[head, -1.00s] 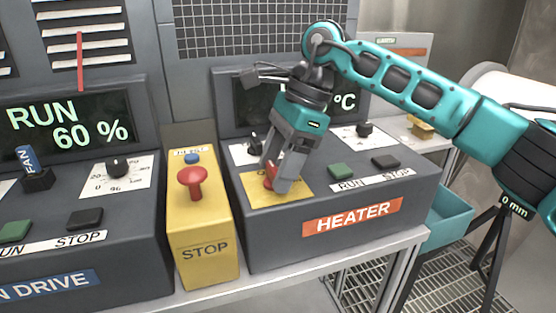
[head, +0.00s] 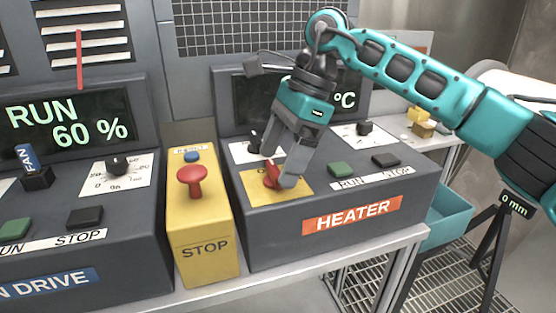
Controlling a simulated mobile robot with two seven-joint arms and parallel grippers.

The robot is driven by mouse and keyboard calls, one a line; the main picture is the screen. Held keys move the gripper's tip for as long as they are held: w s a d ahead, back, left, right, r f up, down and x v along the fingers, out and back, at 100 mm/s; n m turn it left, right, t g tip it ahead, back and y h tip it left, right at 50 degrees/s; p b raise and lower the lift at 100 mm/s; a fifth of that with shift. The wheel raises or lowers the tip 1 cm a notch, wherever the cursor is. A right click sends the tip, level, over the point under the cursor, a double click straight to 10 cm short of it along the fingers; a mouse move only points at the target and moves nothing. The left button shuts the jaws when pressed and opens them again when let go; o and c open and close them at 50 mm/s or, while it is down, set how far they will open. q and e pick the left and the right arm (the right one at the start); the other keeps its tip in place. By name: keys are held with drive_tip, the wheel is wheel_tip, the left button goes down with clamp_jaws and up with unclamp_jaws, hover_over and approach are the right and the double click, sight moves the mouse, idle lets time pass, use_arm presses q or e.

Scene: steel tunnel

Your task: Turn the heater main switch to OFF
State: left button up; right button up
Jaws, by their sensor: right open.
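The heater box (head: 262,238) is dark grey with an orange HEATER label (head: 352,216). The heater main switch is a red handle (head: 271,176) on a yellow plate (head: 262,193) at the box's left. The handle looks tilted in the picture; its position markings are hidden. My right gripper (head: 281,169) is open and points down at the switch, its fingers around or just beside the red handle. I cannot tell whether they touch it. The fingers hide part of the handle and plate. My left gripper is not in view.
Left of the heater box stands a yellow STOP box (head: 200,263) with a red mushroom button (head: 191,181). Green RUN (head: 341,170) and black STOP (head: 385,160) buttons lie right of the switch. A black knob (head: 255,143) sits behind it. The fan drive box (head: 120,245) is at left.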

drive_tip(key=v, duration=1.1)
drive_tip(key=shift+r+p, duration=0.25)
drive_tip(key=shift+p, duration=0.1)
drive_tip(key=shift+d, duration=0.15)
